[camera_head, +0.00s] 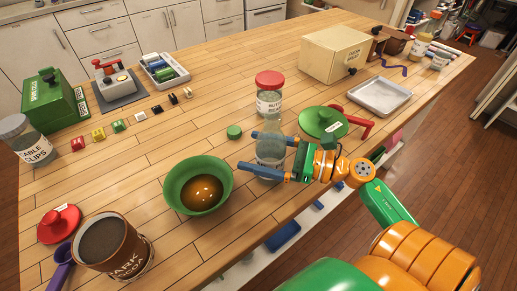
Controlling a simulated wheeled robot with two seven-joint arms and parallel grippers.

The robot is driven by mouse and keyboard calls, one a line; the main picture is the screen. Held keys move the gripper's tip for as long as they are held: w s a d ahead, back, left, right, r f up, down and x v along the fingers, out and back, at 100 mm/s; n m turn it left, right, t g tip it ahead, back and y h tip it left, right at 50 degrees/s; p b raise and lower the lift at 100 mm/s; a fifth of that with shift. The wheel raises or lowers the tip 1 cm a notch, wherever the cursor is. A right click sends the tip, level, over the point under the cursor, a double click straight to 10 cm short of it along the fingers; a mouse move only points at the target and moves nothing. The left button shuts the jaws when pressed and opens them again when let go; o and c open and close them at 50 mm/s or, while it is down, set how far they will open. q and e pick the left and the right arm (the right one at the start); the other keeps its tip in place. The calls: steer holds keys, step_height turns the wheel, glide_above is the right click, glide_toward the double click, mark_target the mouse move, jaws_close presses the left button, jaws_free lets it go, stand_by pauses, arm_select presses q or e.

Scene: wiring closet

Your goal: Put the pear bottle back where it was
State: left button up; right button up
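A clear glass bottle (270,157), seemingly the pear bottle, stands upright near the middle of the table, in front of a red-lidded jar. My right gripper (256,152) reaches in from the right at the bottle's height. One blue finger lies on the bottle's far side and one on its near side, so the bottle is between them. I cannot tell whether the fingers press on it. A green bowl (184,205) with brown liquid is just left of the near finger. A small green cap (234,131) lies left of the bottle. My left gripper is out of view.
The red-lidded jar (269,91) is close behind the bottle. A cocoa tin (113,246) is front left.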

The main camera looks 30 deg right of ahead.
steer(key=shift+s+r, duration=0.1)
steer(key=shift+r, duration=0.05)
steer(key=b+v, duration=0.4)
steer(key=v, duration=0.6)
steer(key=shift+s+d+f, duration=0.2)
steer(key=shift+d, duration=0.1)
steer(key=shift+s+d+r, duration=0.2)
steer(key=shift+s+d, duration=0.2)
steer(key=shift+s, duration=0.1)
